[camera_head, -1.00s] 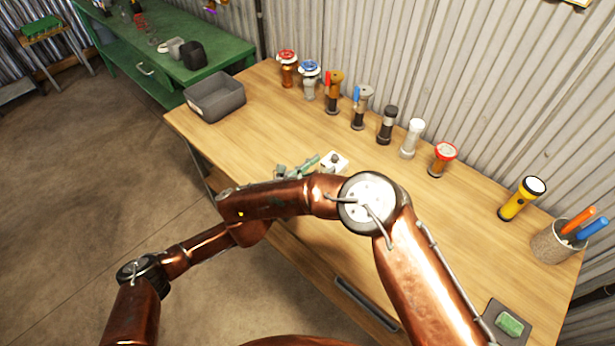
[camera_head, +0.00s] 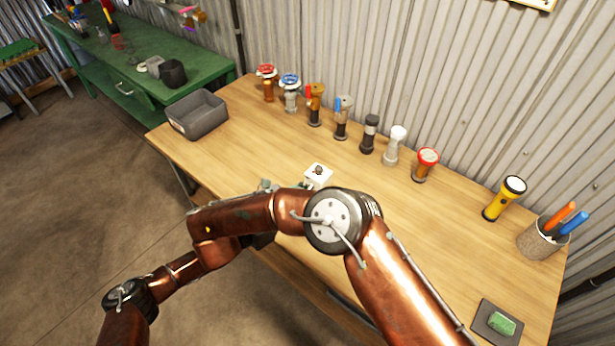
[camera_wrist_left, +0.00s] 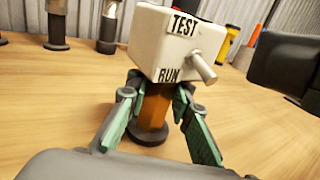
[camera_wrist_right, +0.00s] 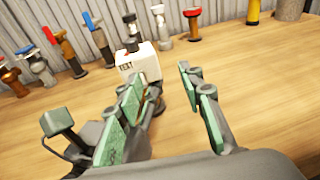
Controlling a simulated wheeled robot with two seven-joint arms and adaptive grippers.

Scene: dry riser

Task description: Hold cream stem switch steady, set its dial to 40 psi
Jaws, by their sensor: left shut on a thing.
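The cream stem switch (camera_head: 319,174) stands upright on the wooden bench, with a dark dial on top in the head view. The left wrist view shows its cream box (camera_wrist_left: 168,42) with TEST and RUN labels, a grey lever, a brown stem and a dark round base. My left gripper (camera_wrist_left: 152,108) is shut on the stem, below the box, one green-padded finger on each side. My right gripper (camera_wrist_right: 160,85) is open, its fingers apart, with the box (camera_wrist_right: 138,62) beyond them. My copper arms hide most of both grippers in the head view.
Several stem fittings (camera_head: 341,118) stand in a row along the corrugated wall. A grey bin (camera_head: 198,115) is at the bench's left end. A yellow flashlight (camera_head: 503,199), a pen cup (camera_head: 541,238) and a green sponge on a dark tray (camera_head: 480,322) are at right. The bench between is clear.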

